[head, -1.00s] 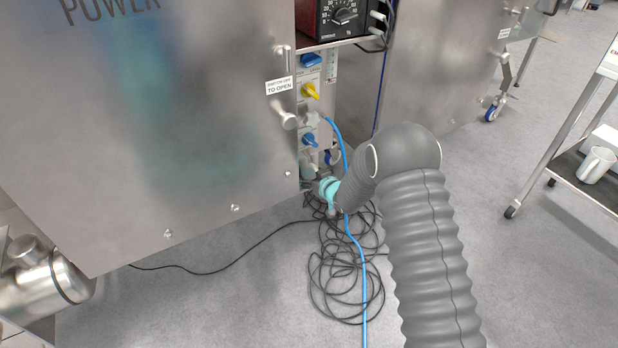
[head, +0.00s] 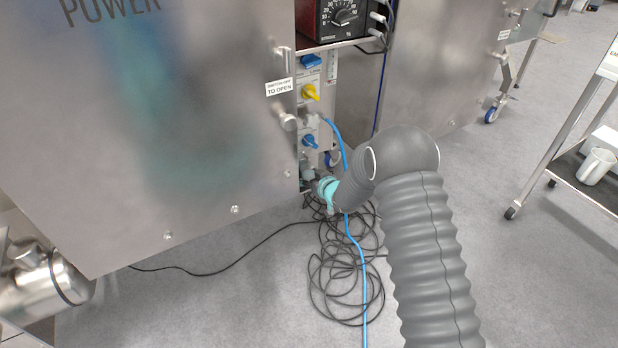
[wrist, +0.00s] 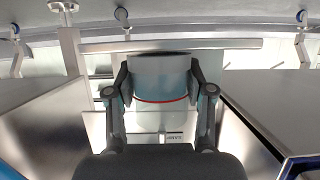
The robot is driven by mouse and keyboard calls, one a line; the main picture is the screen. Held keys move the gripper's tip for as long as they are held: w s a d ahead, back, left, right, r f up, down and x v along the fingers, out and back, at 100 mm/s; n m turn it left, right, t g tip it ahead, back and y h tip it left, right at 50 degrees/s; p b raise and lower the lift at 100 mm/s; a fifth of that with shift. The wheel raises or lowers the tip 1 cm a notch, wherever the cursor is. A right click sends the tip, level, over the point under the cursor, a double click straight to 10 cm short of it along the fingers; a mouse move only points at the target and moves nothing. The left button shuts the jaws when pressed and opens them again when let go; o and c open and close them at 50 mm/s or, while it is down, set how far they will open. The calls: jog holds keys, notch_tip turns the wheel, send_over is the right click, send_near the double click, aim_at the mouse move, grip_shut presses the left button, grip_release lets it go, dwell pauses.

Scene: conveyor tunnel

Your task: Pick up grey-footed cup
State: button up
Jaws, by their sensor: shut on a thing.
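In the wrist view my gripper (wrist: 160,72) has a finger on each side of a pale grey cup (wrist: 160,82) with a thin red line around it, and is shut on it. The cup's top edge looks dark. I cannot make out a grey foot for certain. In the head view my arm reaches to the cabinet's edge, with its turquoise wrist part (head: 328,190) there. The fingers and the held cup are hidden from that view.
A large steel cabinet (head: 190,130) fills the left. A control panel with a yellow knob (head: 311,92) is beside the wrist. Coiled black cable (head: 345,285) and a blue hose lie below. Floor between is open.

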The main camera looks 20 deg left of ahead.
jog(key=shift+d+r, duration=0.1)
jog(key=shift+r, duration=0.6)
jog(key=s+d, duration=1.1)
jog(key=d, duration=0.2)
jog(key=shift+s+d+p, duration=0.3)
jog(key=shift+s+p, duration=0.05)
jog(key=shift+p, duration=0.05)
jog(key=shift+f, duration=0.1)
